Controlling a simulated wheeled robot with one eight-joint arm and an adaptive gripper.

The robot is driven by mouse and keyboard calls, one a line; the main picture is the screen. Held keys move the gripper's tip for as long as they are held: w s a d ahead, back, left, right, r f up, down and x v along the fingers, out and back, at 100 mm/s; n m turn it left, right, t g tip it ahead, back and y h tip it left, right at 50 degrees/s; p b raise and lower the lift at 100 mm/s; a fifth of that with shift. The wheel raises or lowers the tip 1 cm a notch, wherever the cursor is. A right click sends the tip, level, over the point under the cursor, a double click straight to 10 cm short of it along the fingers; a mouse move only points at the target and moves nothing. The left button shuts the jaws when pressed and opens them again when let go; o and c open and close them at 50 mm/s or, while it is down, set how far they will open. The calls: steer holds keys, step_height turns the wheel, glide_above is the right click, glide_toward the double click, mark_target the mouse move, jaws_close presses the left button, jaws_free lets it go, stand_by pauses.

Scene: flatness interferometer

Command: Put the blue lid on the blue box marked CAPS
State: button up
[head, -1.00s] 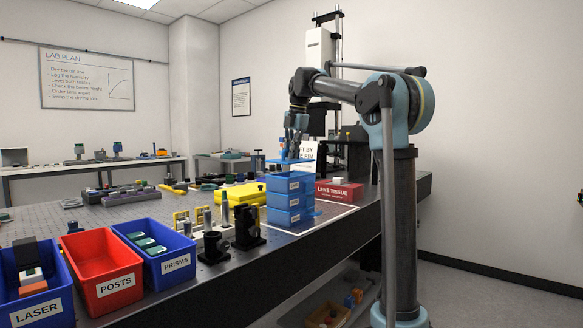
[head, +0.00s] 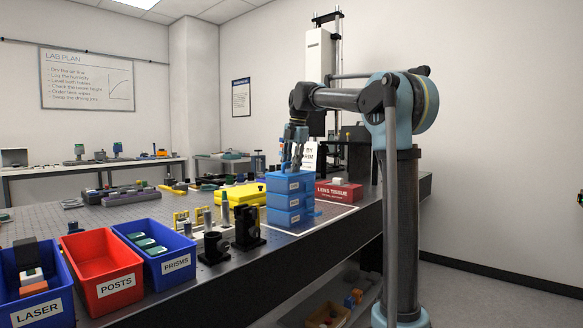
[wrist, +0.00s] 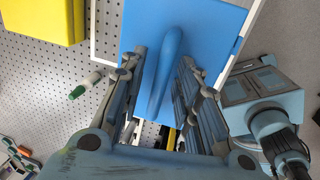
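The blue lid (head: 290,174) lies flat on the top box (head: 287,186) of a stack of blue boxes. The box labels are too small to read here, so I cannot make out CAPS. In the wrist view the lid (wrist: 208,35) is a flat blue plate with a long raised handle (wrist: 167,68). My gripper (head: 291,166) is just above the lid, pointing down. In the wrist view its fingers (wrist: 163,62) stand on both sides of the handle, with blue lid showing between them and it. The gripper looks open. The inside of the top box is hidden.
A red LENS TISSUE box (head: 338,192) stands right of the stack. A yellow block (head: 238,193) and black mounts (head: 248,228) are to its left. Blue PRISMS (head: 167,262) and red POSTS (head: 104,272) bins line the bench's front left.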

steer(key=shift+r, duration=0.1)
step_height(320, 180, up, 12)
steer(key=s+d, duration=0.1)
steer(key=d, duration=0.1)
steer(key=shift+s, duration=0.2)
stand_by(0.3)
steer(key=s+d+f+m, duration=0.7)
steer(key=s+f, duration=0.2)
steer(key=f, duration=0.1)
steer(key=s+d+f+m, duration=0.7)
steer(key=s+d+f, duration=0.1)
steer(key=s+f, duration=0.15)
steer(key=s+d+f+m+h, duration=0.1)
steer(key=s+d+f+m, duration=0.2)
steer(key=s+f+m, duration=0.4)
steer(key=s+d+f+m, duration=0.4)
steer(key=s+f+m, duration=0.3)
steer(key=s+f, duration=0.7)
step_height(320, 180, down, 9)
steer(key=shift+f+t+h, duration=0.15)
steer(key=shift+t+h, duration=0.25)
steer(key=shift+w, duration=0.1)
